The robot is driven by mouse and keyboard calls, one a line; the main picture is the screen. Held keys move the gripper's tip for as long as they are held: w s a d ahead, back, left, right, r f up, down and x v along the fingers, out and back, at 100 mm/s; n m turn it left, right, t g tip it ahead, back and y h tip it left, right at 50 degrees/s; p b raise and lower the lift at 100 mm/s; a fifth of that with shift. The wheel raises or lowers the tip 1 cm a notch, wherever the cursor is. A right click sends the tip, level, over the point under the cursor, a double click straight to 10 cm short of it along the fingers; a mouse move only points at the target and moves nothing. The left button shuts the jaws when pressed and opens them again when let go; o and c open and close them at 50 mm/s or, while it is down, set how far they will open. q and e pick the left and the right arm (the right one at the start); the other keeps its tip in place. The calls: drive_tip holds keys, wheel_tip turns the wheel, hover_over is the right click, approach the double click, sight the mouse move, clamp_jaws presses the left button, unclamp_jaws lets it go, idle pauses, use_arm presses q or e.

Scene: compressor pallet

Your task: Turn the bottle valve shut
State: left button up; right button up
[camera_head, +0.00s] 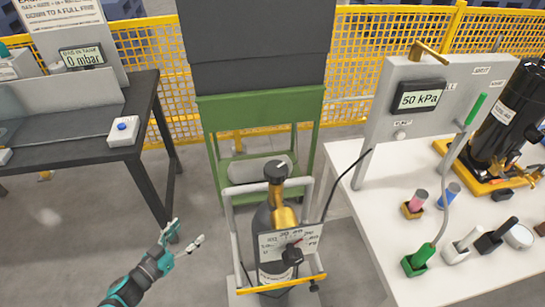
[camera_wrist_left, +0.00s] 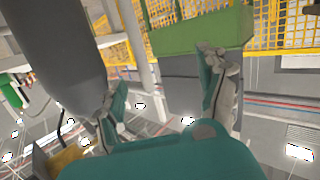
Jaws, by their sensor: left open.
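The gas bottle (camera_head: 263,222) stands upright in a grey trolley in the middle of the head view. Its black valve knob (camera_head: 276,172), with a pale pointer mark, is on top above a brass-coloured body. My left gripper (camera_head: 188,236) is open and empty, to the left of the bottle and lower in the picture than the knob. In the left wrist view the two fingers (camera_wrist_left: 160,88) are spread apart. A dark grey cylinder (camera_wrist_left: 55,50), apparently the bottle, is close by the left finger; I cannot tell whether they touch. The knob is not clear there.
The trolley's yellow bar (camera_head: 300,283) is below. A white table (camera_head: 360,235) stands right, a dark table (camera_head: 140,165) left, and a green stand (camera_head: 215,130) behind. Floor left of the trolley is clear.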

use_arm(q)
drive_tip(key=d+r+m+g+h+p, duration=0.1)
drive_tip(key=d+r+m+h, duration=0.15)
drive_tip(key=r, duration=0.55)
drive_tip(key=d+r+m+g+h+p, duration=0.1)
drive_tip(key=d+r+m+h, duration=0.15)
drive_tip(key=r, duration=0.55)
drive_tip(key=m+g+h+p, duration=0.2)
drive_tip(key=m+g+h, duration=0.1)
drive_tip(key=g+h, duration=0.1)
approach(274, 172)
drive_tip(key=p+x, duration=0.1)
drive_tip(key=x, duration=0.2)
drive_tip(key=p+x, duration=0.1)
drive_tip(key=x, duration=0.2)
drive_tip(key=w+f+p+x, duration=0.1)
drive_tip(key=x, duration=0.2)
drive_tip(key=shift+f, duration=0.1)
drive_tip(key=shift+w+d+f+p, duration=0.1)
drive_tip(key=shift+w+d+p, duration=0.2)
drive_tip(key=shift+d, duration=0.2)
use_arm(e)
wheel_tip(274, 172, up, 9)
drive_tip(key=shift+f, duration=0.15)
drive_tip(key=shift+a, duration=0.1)
use_arm(q)
drive_tip(key=c, duration=1.2)
use_arm(e)
drive_tip(key=shift+d+f, duration=0.1)
drive_tip(key=shift+d, duration=0.15)
